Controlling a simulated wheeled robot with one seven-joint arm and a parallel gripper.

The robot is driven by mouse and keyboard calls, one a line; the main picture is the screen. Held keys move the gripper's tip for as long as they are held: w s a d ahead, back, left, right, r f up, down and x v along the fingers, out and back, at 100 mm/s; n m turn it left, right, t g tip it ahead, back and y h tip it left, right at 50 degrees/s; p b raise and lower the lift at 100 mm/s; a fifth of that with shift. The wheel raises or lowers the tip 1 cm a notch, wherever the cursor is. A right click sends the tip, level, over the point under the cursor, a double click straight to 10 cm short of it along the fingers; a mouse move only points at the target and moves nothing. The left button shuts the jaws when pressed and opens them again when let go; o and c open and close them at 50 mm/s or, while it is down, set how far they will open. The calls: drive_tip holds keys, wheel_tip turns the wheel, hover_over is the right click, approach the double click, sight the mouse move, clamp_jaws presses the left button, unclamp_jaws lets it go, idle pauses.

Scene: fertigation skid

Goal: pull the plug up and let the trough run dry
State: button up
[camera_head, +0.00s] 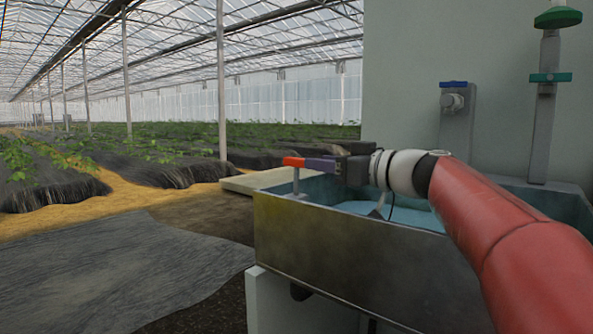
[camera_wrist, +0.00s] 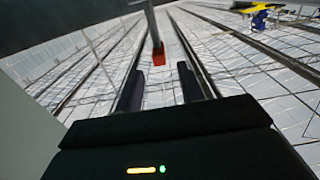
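The trough (camera_head: 350,238) is a grey metal basin with pale blue water (camera_head: 405,215) in it. A red-orange grip on a thin grey stem, which looks like the plug's handle (camera_head: 292,161), stands upright at its left end.
A grey post with a blue-topped tap (camera_head: 453,95) and a grey pipe with green handles (camera_head: 550,77) stand behind the trough on the right. A pale wall (camera_head: 410,60) rises behind. Open floor with dark sheeting (camera_head: 120,270) lies to the left.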

sight(296, 158)
drive_tip(key=p+x, duration=0.1)
drive_tip(key=x, duration=0.6)
drive_tip(key=shift+w+a, duration=0.1)
drive_tip(key=shift+a, duration=0.1)
clamp_jaws()
